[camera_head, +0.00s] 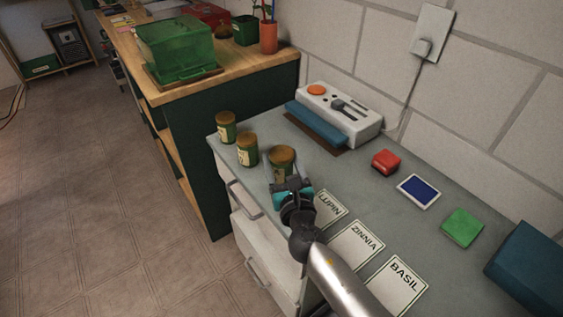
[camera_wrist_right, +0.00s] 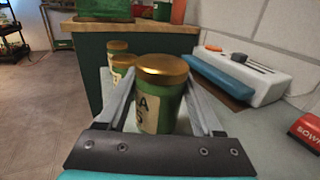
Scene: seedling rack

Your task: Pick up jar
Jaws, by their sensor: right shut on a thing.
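A green jar (camera_wrist_right: 161,95) with a gold lid and a pale label stands upright between the fingers of my right gripper (camera_wrist_right: 160,112) in the wrist view. In the head view the same jar (camera_head: 282,163) is at the far end of my right gripper (camera_head: 287,181), over the grey counter. The gripper is shut on it. I cannot tell whether its base touches the counter. Two similar jars stand to its left, a nearer jar (camera_head: 247,150) and a farther jar (camera_head: 226,127). My left gripper is not in view.
Cards marked LUPIN (camera_head: 328,208), ZINNIA (camera_head: 356,247) and BASIL (camera_head: 398,287) lie on the counter (camera_head: 400,225). A white device (camera_head: 340,112) with a blue front stands by the wall. A red block (camera_head: 385,161), blue-faced pad (camera_head: 418,190) and green block (camera_head: 462,227) lie right.

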